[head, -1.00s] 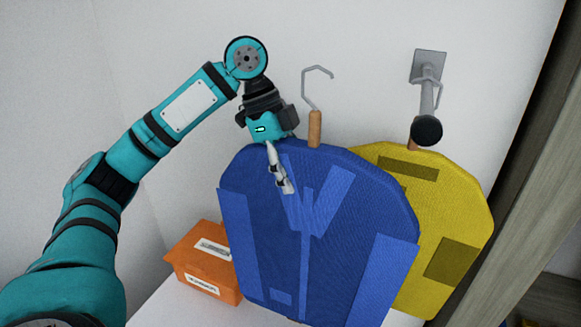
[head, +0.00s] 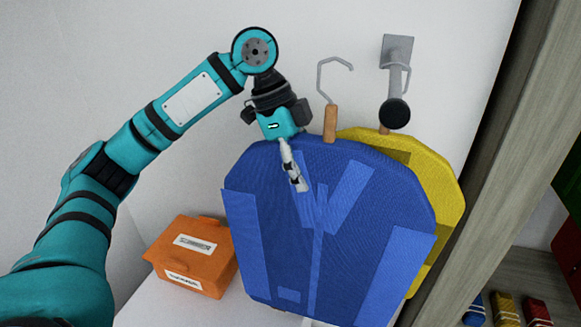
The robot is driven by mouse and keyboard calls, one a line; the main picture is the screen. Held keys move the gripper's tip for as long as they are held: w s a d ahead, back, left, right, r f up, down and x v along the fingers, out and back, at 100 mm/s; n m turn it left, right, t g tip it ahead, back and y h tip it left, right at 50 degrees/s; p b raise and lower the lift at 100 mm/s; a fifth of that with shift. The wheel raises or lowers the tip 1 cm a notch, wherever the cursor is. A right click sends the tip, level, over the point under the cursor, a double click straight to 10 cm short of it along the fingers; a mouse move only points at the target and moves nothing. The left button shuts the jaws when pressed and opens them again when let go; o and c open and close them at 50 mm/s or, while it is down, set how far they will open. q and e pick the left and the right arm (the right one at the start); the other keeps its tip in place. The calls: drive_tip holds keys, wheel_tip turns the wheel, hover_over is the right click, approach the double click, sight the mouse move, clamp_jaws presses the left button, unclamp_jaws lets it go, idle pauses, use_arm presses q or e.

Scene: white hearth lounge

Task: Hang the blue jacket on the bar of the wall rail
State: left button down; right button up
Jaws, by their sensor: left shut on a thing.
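The blue jacket (head: 335,225) is a flat, rounded shape with a wooden peg and a grey wire hook (head: 334,80) on top. My left gripper (head: 292,168) is shut on its upper left edge and holds it upright. The wall rail (head: 397,75) is a grey bar with a dark round end, sticking out from a plate on the white wall. The jacket's hook is left of the bar and apart from it in the picture. A yellow jacket (head: 440,195) hangs from the bar, partly hidden behind the blue one. My right gripper is not in view.
An orange box (head: 192,255) with white labels sits on a white surface (head: 165,308) at lower left. A grey wooden shelf unit (head: 490,150) stands at the right, with several small coloured things low down in it. The wall left of the rail is bare.

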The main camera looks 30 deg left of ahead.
sight(352, 187)
use_arm(q)
drive_tip(key=shift+w+d+r, duration=0.1)
drive_tip(key=shift+w+d, duration=0.15)
drive_tip(key=shift+d, duration=0.9)
drive_tip(key=shift+w+d, duration=0.25)
drive_tip(key=shift+d, duration=0.9)
drive_tip(key=shift+w+d, duration=0.2)
drive_tip(key=shift+d, duration=0.85)
drive_tip(key=shift+w+d, duration=0.2)
drive_tip(key=shift+d, duration=0.8)
drive_tip(key=shift+a+f, duration=0.1)
drive_tip(key=shift+f, duration=0.75)
